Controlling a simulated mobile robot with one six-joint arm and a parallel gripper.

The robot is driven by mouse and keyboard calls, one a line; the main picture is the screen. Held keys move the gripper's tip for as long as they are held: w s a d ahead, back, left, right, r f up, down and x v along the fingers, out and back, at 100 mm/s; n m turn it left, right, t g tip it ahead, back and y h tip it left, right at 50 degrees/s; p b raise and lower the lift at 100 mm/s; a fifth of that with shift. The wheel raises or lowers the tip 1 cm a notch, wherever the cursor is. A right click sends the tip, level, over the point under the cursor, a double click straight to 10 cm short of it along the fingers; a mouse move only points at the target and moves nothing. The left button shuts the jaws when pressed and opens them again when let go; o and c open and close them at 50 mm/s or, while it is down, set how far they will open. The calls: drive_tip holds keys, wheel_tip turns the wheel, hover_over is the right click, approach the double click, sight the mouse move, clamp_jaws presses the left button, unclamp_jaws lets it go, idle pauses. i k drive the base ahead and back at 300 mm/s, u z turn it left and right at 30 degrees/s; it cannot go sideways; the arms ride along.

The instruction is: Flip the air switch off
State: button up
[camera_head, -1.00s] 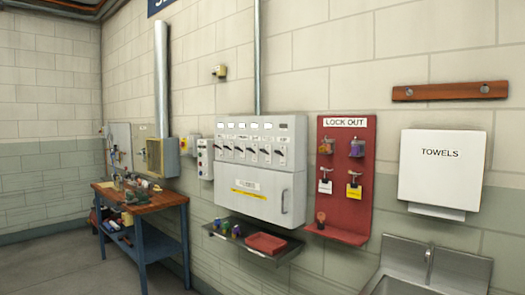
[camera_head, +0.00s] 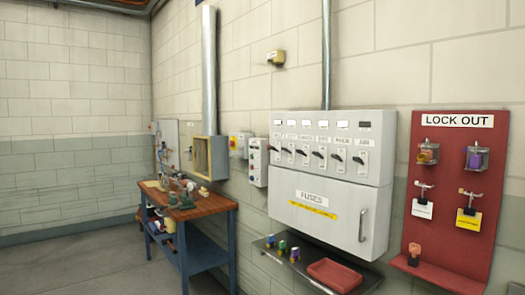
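A grey switch panel (camera_head: 330,120) is on the wall right of centre, with a row of several black-handled switches. The rightmost is the air switch (camera_head: 359,160), under a label that seems to read AIR. Its handle is tilted, with its tip toward the upper left; its on or off position is too small to read. The small window above it looks darker than the others. My gripper is not in view.
Below the switches are a FUSES cover (camera_head: 312,222) and a protruding shelf (camera_head: 265,243) with small coloured items and a red tray (camera_head: 334,276). A red LOCK OUT board (camera_head: 453,180) is to the right. A workbench (camera_head: 205,205) stands left; the floor before it is clear.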

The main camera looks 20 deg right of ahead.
sight(357, 159)
drive_tip(key=z, duration=0.2)
drive_tip(key=i, duration=1.6)
drive_tip(key=z, duration=0.95)
drive_tip(key=k, duration=0.75)
drive_tip(key=z, duration=0.2)
drive_tip(key=i, duration=0.85)
drive_tip(key=u, duration=0.1)
